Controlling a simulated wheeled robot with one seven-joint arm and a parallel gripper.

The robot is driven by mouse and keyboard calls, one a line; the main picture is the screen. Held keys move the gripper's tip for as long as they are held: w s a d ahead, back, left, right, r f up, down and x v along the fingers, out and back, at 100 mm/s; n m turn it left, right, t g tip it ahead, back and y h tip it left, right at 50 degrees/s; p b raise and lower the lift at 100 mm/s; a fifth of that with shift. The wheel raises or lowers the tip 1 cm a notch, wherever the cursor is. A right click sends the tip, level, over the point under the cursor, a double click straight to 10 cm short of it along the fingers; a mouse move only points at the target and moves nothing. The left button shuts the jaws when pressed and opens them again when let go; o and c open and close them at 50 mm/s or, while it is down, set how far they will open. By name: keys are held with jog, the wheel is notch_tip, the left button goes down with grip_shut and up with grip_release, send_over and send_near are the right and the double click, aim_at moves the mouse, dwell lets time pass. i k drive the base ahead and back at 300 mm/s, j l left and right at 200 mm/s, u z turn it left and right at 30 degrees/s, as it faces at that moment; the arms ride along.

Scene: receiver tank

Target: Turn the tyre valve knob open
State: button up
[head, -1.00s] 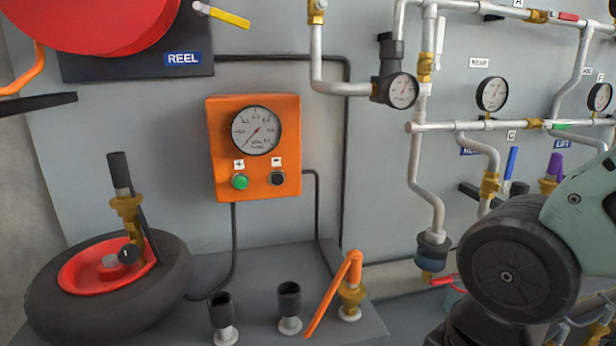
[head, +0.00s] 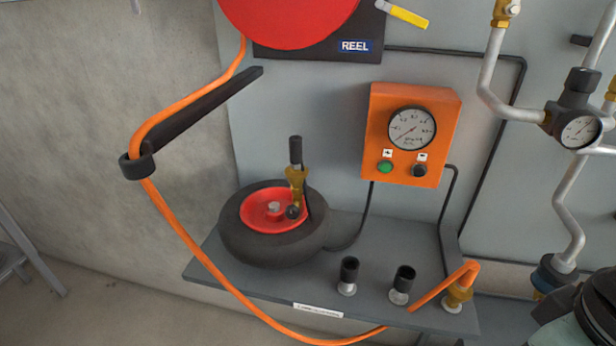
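The tyre (head: 270,250) lies on its side on the left part of the grey shelf, with a red hub facing up. A brass valve (head: 297,178) stands upright at the right of the hub, with a black sleeve (head: 295,150) on top. A small round black knob (head: 292,212) sits low on the valve, on the side facing me. How far the knob is turned is too small to tell. My gripper is not in view. Only a part of my arm shows at the lower right corner, well away from the tyre.
An orange box (head: 412,160) with a gauge and two buttons hangs behind the shelf (head: 330,275). Two black-capped posts (head: 348,272) and an orange hose end (head: 458,290) stand right of the tyre. The orange hose (head: 190,245) loops across the left and front. Pipes rise at the right.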

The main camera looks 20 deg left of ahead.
aim_at(291, 212)
jog(key=u, duration=1.15)
